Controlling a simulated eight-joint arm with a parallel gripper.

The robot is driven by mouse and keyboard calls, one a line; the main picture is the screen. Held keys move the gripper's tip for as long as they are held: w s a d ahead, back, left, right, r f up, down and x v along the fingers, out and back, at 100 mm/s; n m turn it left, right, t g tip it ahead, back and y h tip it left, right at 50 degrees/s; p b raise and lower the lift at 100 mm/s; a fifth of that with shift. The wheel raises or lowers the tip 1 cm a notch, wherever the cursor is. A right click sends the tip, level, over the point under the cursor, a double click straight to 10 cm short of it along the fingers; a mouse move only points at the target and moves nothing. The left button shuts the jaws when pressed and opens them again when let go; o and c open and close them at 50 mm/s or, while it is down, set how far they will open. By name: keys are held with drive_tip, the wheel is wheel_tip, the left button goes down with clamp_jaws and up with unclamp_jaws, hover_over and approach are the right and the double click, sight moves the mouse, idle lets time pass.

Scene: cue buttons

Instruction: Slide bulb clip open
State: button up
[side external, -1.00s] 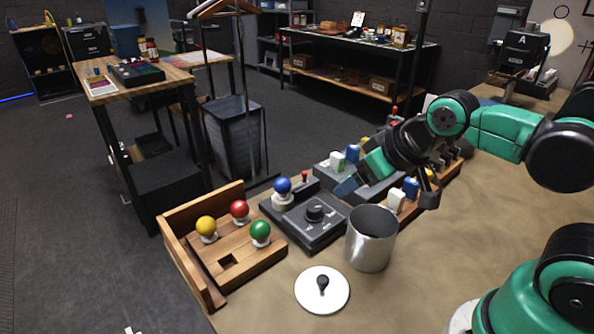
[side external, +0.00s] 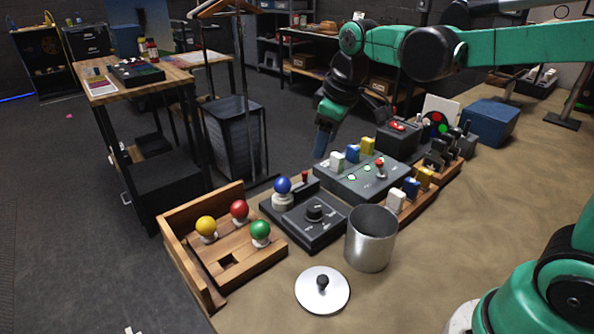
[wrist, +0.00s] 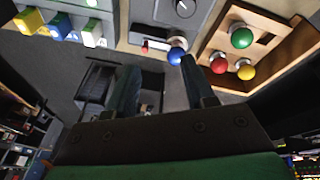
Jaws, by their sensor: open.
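A blue bulb (side external: 282,185) stands upright in a white socket at the far left end of a dark grey dial panel (side external: 325,233). A small red-tipped lever (side external: 305,176), possibly the bulb clip's slider, is just right of the bulb. In the wrist view, the blue bulb (wrist: 176,56) and the red tip (wrist: 146,48) lie beyond my fingers. My gripper (side external: 321,146) is raised above and behind the lever, pointing down and apart from everything. Its fingers (wrist: 160,80) are open with nothing between them. I cannot tell whether the clip is open.
A wooden tray (side external: 197,277) at left holds yellow, red and green bulbs and an empty square hole. A metal can (side external: 371,240) and a white lid (side external: 309,292) are in front. A panel (side external: 335,181) with white, blue and yellow blocks is to the right. Bare table lies at front right.

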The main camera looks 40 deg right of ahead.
sight(305, 172)
drive_tip(key=w+f+n+g, duration=0.1)
drive_tip(key=w, duration=0.1)
drive_tip(key=w+d+f+n+g, duration=0.1)
drive_tip(key=w+f, duration=0.1)
drive_tip(key=w+f+n+g, duration=0.1)
drive_tip(key=w, duration=0.2)
drive_tip(key=shift+d+f+n, duration=0.3)
drive_tip(key=shift+d+n, duration=0.1)
drive_tip(key=shift+w+d+f, duration=0.1)
drive_tip(key=shift+f, duration=3.05)
clamp_jaws()
